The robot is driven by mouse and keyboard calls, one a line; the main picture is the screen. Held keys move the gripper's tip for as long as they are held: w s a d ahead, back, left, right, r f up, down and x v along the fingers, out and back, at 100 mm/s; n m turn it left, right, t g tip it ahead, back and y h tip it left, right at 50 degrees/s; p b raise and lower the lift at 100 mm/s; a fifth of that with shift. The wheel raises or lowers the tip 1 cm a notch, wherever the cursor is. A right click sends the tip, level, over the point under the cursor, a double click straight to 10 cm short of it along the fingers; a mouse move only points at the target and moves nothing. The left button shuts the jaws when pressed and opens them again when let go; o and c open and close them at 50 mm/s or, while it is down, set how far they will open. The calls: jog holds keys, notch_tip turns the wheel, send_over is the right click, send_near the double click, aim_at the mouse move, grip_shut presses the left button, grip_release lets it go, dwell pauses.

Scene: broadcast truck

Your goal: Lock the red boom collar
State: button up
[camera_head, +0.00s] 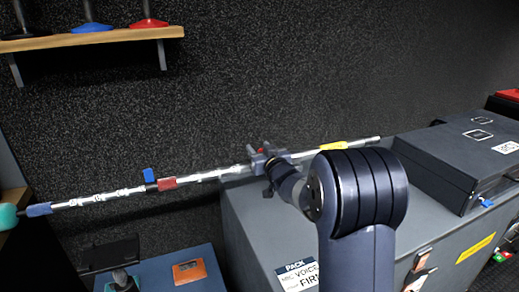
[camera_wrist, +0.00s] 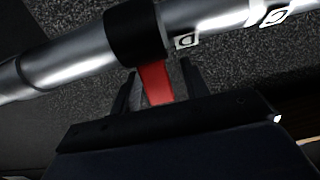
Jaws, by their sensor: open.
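The silver boom pole (camera_head: 105,196) runs slantwise across the head view, and its tube crosses the top of the wrist view (camera_wrist: 70,70). In the wrist view a black collar (camera_wrist: 135,35) rings the tube, and its red lever (camera_wrist: 156,84) sticks out from the tube toward my gripper. My gripper (camera_wrist: 158,76) is open, with one dark finger on each side of the red lever. I cannot tell if either finger touches it. In the head view my gripper (camera_head: 262,158) is at the pole, where a bit of red shows; the collar is mostly hidden there.
A wooden shelf (camera_head: 90,38) hangs upper left.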

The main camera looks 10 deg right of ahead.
jog(key=shift+w, duration=0.25)
jog(key=shift+c, duration=0.5)
grip_shut()
jog(key=shift+r+p, duration=0.15)
jog(key=shift+p, duration=0.3)
